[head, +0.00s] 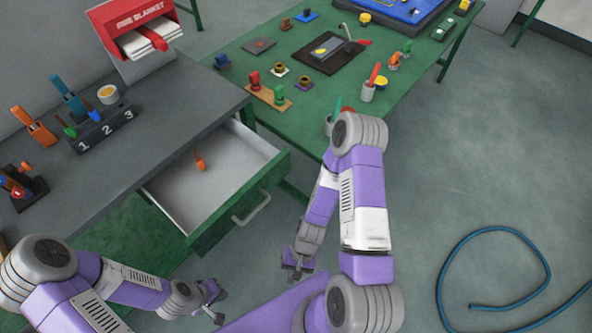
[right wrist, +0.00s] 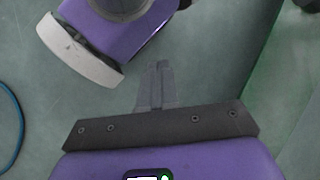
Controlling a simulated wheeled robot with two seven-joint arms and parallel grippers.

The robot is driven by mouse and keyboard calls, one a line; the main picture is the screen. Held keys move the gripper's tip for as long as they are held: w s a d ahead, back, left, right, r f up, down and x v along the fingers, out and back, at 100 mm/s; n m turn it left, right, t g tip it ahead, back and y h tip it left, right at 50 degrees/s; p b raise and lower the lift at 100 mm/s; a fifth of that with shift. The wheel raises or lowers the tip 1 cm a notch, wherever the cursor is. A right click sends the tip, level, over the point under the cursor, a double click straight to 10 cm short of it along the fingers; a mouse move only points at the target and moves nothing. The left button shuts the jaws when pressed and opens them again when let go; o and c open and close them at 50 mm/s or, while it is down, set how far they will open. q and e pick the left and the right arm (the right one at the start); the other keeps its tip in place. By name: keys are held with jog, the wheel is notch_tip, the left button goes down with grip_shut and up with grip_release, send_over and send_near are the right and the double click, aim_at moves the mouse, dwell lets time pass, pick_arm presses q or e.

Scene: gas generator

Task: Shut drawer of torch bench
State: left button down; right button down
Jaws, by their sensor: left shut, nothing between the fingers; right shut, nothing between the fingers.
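The torch bench (head: 190,80) has a dark grey top and stands at the left in the head view. Its green-fronted drawer (head: 240,205) is pulled well open, with a light grey handle (head: 252,208) on the front. A small orange item (head: 199,161) lies inside the drawer. My left gripper (head: 214,301) is shut and empty, below and in front of the drawer, apart from the handle. My right gripper (head: 296,270) is shut and empty, to the right of and below the handle. It also shows shut in the right wrist view (right wrist: 160,70), over bare floor.
A green table (head: 310,110) with several fittings and tools stands behind, close to the drawer's right side. A fire blanket box (head: 135,25) and a numbered holder (head: 105,130) are on the grey bench. A blue hose (head: 440,275) lies on the floor at right. The floor before the drawer is otherwise clear.

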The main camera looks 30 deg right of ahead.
jog(key=w+r+m+t+y+p, duration=0.2)
jog(key=w+r+m+t+y, duration=0.3)
jog(key=r+m+y, duration=0.65)
jog(key=w+d+m+t+h+p, duration=0.1)
jog(key=w+d+m+t+h, duration=0.4)
jog(key=d+m+t, duration=0.35)
jog(key=m+t+h+b, duration=0.1)
jog(key=m+t+h, duration=0.4)
jog(key=t+h, duration=0.1)
send_near(281, 171)
jog(key=shift+y, duration=0.25)
jog(key=x, duration=0.6)
jog(key=shift+w+a, duration=0.1)
jog(key=shift+w, duration=0.25)
